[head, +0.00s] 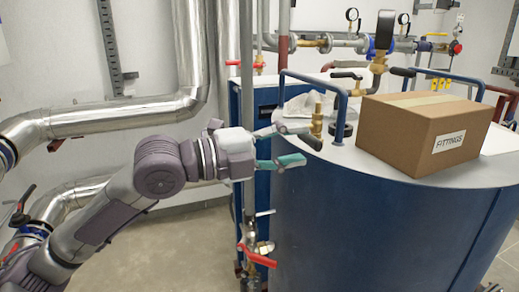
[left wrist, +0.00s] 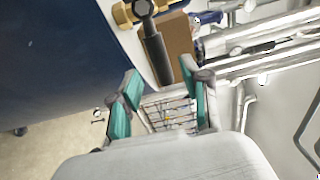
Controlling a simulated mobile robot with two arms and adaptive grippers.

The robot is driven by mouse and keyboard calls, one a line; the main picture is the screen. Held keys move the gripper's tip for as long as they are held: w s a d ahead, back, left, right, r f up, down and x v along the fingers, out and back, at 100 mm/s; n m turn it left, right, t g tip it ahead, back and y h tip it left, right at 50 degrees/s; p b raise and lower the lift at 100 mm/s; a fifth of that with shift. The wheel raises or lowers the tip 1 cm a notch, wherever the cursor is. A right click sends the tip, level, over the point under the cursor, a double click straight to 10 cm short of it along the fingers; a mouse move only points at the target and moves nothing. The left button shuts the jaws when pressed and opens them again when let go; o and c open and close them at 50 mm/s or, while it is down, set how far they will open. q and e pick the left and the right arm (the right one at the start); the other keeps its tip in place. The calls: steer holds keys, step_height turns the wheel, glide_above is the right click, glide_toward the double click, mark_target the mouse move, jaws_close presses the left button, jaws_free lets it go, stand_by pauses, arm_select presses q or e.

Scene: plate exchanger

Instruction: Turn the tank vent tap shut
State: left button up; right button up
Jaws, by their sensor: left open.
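A brass tap (head: 317,119) stands upright on the near left rim of the blue tank (head: 370,225). I take it for the tank vent tap. Its black lever (head: 311,141) points out over the rim, towards my left gripper (head: 289,146). In the left wrist view the brass body (left wrist: 128,14) is at the top, and the black lever (left wrist: 158,58) runs down towards the gap between the fingers of my left gripper (left wrist: 160,78). These teal-padded fingers are open, one on each side of the lever's end. Contact cannot be told. My right gripper is not in view.
A cardboard box (head: 395,135) marked FITTINGS sits on the tank top, close right of the tap. A vertical pipe (head: 247,90) and a red-handled valve (head: 257,256) are by the left arm.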

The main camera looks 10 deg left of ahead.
arm_select(q)
steer(key=v, duration=0.8)
steer(key=shift+s, duration=0.1)
